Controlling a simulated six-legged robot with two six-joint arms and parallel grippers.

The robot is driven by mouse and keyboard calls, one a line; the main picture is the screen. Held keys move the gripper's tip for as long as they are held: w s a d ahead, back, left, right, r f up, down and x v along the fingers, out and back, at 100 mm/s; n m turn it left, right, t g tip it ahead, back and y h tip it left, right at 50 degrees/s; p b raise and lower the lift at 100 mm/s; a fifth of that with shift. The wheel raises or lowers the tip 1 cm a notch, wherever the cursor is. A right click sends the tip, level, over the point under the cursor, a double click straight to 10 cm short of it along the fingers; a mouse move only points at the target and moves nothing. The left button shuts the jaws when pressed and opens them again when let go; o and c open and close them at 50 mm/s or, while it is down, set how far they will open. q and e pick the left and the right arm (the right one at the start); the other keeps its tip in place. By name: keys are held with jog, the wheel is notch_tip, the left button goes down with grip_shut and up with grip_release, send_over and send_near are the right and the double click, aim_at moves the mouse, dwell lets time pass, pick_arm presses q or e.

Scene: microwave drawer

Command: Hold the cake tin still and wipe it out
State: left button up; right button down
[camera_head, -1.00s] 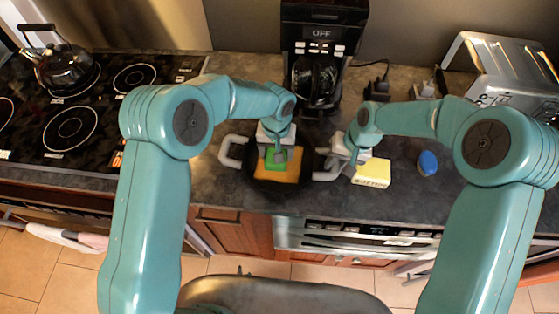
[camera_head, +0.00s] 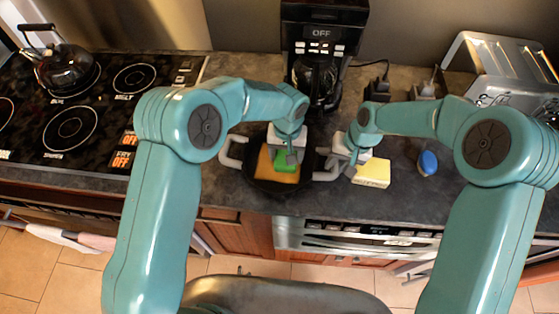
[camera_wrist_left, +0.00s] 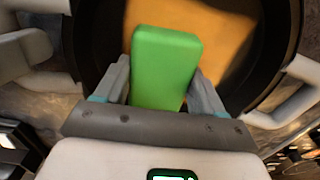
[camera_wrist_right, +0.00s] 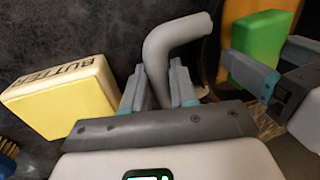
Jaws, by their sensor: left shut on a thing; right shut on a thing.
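The cake tin (camera_head: 270,188) is a round black pan with two grey loop handles, standing on the dark counter. An orange-brown patch (camera_head: 264,165) covers part of its floor. My left gripper (camera_wrist_left: 160,85) is shut on a green block-like sponge (camera_wrist_left: 167,65) and holds it inside the tin, over the orange patch. Whether the sponge touches the floor cannot be told. My right gripper (camera_wrist_right: 160,85) is shut on the tin's right handle (camera_wrist_right: 180,38); the handle passes between its fingers. The left handle (camera_head: 230,152) is free.
A yellow butter block (camera_head: 372,173) lies just right of my right gripper. A blue brush (camera_head: 428,163) lies farther right. A coffee maker (camera_head: 318,60) stands behind the tin, a toaster (camera_head: 490,70) at the back right. The stove with a kettle (camera_head: 62,68) is at the left.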

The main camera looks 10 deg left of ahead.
pick_arm(q)
jog(key=shift+d, duration=0.3)
jog(key=shift+w+a+f, duration=0.15)
jog(key=shift+a, duration=2.2)
jog(key=shift+d, duration=2.3)
jog(key=shift+r, duration=0.3)
jog(key=shift+s+a+r, duration=0.1)
jog(key=shift+s, duration=1.4)
